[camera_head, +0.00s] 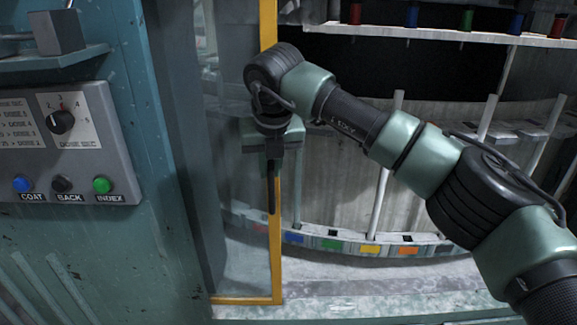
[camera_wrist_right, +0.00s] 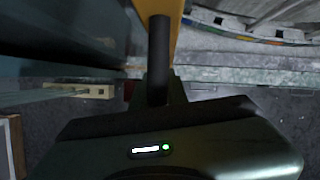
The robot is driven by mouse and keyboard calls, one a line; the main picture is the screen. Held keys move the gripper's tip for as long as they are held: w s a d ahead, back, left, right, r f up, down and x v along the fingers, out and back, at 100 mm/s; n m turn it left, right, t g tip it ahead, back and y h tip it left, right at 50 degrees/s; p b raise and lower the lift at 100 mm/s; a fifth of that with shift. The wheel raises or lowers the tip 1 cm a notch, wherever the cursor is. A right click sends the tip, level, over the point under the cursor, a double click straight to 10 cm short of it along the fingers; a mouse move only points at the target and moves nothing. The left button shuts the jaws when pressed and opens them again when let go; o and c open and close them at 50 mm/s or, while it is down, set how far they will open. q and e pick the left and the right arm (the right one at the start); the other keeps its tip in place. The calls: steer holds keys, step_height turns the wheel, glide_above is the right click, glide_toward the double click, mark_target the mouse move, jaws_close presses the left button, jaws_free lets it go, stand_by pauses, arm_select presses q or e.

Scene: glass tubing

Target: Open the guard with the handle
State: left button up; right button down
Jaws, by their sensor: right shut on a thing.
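The guard is a clear panel with a yellow frame (camera_head: 277,240). It stands upright left of centre in the head view, and its yellow edge also shows in the right wrist view (camera_wrist_right: 176,20). A dark bar handle (camera_head: 271,195) runs upright along the frame. My right gripper (camera_head: 270,160) is shut on the handle, with the lower part of the bar showing below it. In the right wrist view the handle (camera_wrist_right: 158,50) runs up from between the jaws, which are mostly hidden. My left gripper is not in view.
A control box (camera_head: 75,140) with a dial and coloured buttons is on the teal machine wall at the left. Behind my right arm is a curved rack (camera_head: 360,245) with coloured labels and white rods. A shelf (camera_head: 440,33) with coloured spools is above.

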steer(key=shift+a, duration=0.1)
stand_by(0.3)
steer(key=c, duration=1.4)
jaws_free()
steer(key=shift+w, duration=0.1)
steer(key=shift+r, duration=0.35)
steer(key=b+v, duration=0.2)
steer(key=v, duration=0.5)
